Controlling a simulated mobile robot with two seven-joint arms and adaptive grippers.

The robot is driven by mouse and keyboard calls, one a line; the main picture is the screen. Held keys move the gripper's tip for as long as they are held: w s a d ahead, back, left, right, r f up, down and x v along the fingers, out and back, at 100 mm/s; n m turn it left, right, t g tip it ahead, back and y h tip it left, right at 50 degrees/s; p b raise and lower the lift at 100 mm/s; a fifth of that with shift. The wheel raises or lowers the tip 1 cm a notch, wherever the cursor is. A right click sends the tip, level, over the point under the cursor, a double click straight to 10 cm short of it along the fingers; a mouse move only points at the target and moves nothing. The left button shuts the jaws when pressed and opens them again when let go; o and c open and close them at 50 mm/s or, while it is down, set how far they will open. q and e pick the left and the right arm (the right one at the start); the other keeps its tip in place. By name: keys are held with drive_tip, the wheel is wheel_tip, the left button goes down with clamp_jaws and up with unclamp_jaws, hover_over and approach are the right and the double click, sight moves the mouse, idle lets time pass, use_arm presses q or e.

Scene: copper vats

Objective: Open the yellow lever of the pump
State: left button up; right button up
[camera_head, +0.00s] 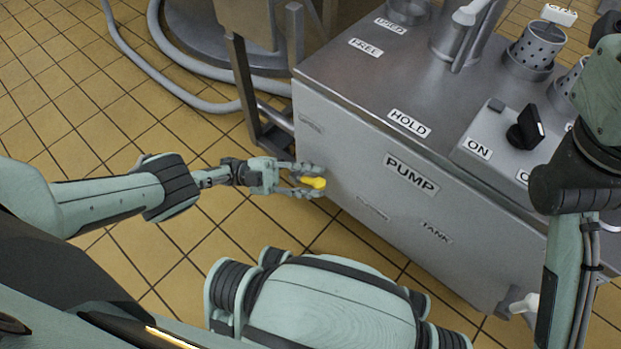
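The pump (380,150) is a grey metal cabinet with a "PUMP" label on its front face. Its yellow lever (314,183) sticks out from the left part of that front face. My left gripper (308,181) reaches in from the left, with its fingers above and below the yellow lever. The lever shows between the fingertips; I cannot tell if they press on it. The lever's base on the cabinet is partly hidden by the fingers.
The cabinet top carries labels, a black switch (525,128) beside "ON", and perforated metal cups (533,47). A white handle (524,304) shows low on the right. A grey hose (170,88) and metal frame legs (243,85) stand behind. Tiled floor (90,120) at left is open.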

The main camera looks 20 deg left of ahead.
sight(310, 179)
use_arm(q)
drive_tip(key=shift+r, duration=0.1)
idle(0.4)
drive_tip(key=shift+r, duration=4.95)
drive_tip(key=shift+c, duration=0.2)
